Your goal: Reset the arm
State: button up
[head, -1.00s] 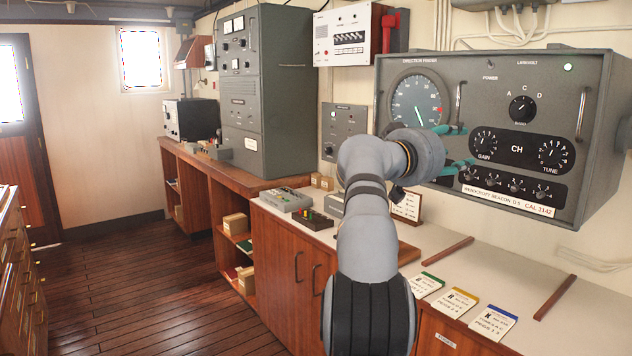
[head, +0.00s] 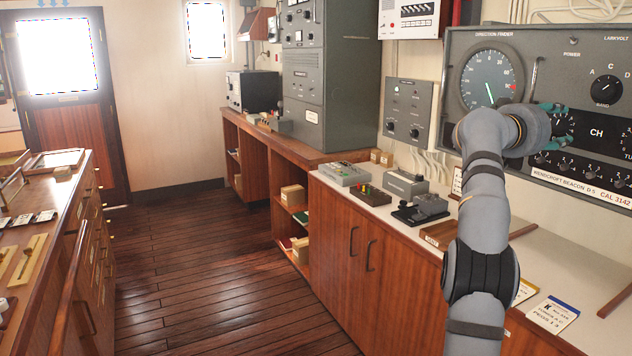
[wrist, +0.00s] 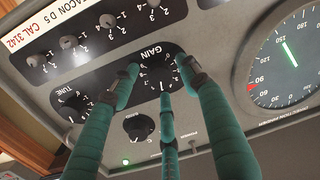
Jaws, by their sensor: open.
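My arm (head: 480,200) rises from the bottom right of the head view and bends toward the grey direction finder set (head: 455,60). My gripper (wrist: 160,75) has three teal fingers, spread open at the set's front in the wrist view. The fingertips are around the GAIN knob (wrist: 157,70); I cannot tell whether they touch it. In the head view the teal fingers (head: 553,108) show only partly behind my wrist, and the GAIN dial is mostly hidden.
The round green-needle dial (wrist: 290,50) is beside the fingers. A counter (head: 560,260) below holds a black telegraph key (head: 420,208), a small grey box (head: 405,184) and cards (head: 552,313). A drawer cabinet (head: 85,230) stands at left. The wooden floor (head: 200,270) between is clear.

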jog(key=shift+a, duration=0.1)
dwell(0.3)
jog(key=v, duration=1.2)
jog(key=x, duration=1.2)
jog(key=shift+r+n+p, duration=0.2)
jog(key=shift+n+p, duration=0.25)
jog(key=shift+n, duration=0.15)
jog(key=n+p, duration=0.1)
jog(key=n, duration=0.1)
jog(key=shift+r+n, duration=0.15)
jog(key=shift+n, duration=0.25)
jog(key=n+g+p, duration=0.1)
jog(key=n+p, duration=0.3)
jog(key=n, duration=0.1)
jog(key=shift+w+r+n, duration=0.1)
jog(key=shift+w+n, duration=0.05)
jog(key=shift+n, duration=0.25)
jog(key=n+g+p, duration=0.1)
jog(key=n+p, duration=0.3)
jog(key=n, duration=0.1)
jog(key=shift+n, duration=0.4)
jog(key=n+p, duration=0.1)
jog(key=n, duration=0.1)
jog(key=shift+n+p, duration=0.3)
jog(key=shift+p, duration=0.05)
jog(key=shift+f+n+h+p, duration=0.3)
jog(key=shift+f+n+p, duration=0.15)
jog(key=shift+n, duration=0.45)
